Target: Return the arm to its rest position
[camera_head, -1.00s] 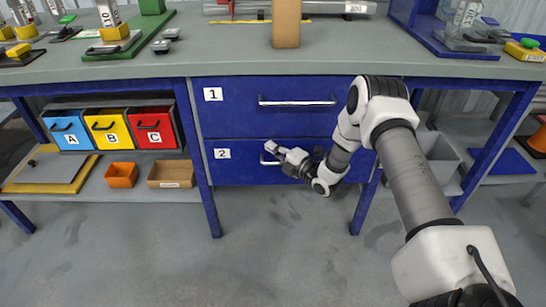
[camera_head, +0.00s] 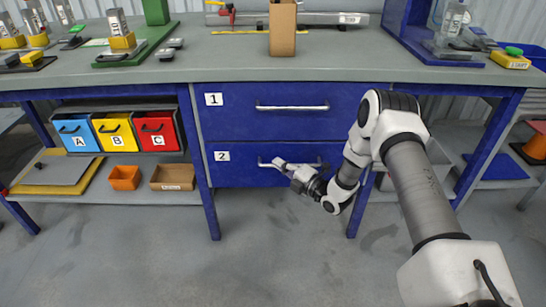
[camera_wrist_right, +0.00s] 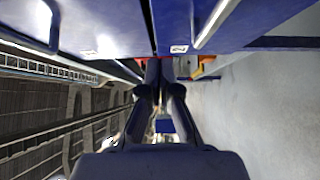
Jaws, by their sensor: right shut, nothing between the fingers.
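My right arm comes in from the right in the head view and bends down in front of the drawer unit. My right gripper (camera_head: 281,164) is just in front of the lower drawer, near the left part of its handle. In the right wrist view, the gripper fingers (camera_wrist_right: 162,68) are together with nothing between them. The upper drawer, labelled 1 (camera_head: 230,103), and the lower drawer, labelled 2 (camera_head: 240,175), both look closed. Whether the gripper touches the handle of drawer 2 cannot be told. My left gripper is not in view.
The workbench top (camera_head: 215,70) carries a cardboard box (camera_head: 283,30) and several tools. Blue, yellow and red bins (camera_head: 118,134), an orange box (camera_head: 125,178) and a cardboard tray (camera_head: 173,177) sit on the left shelf. The floor (camera_head: 285,255) in front is clear.

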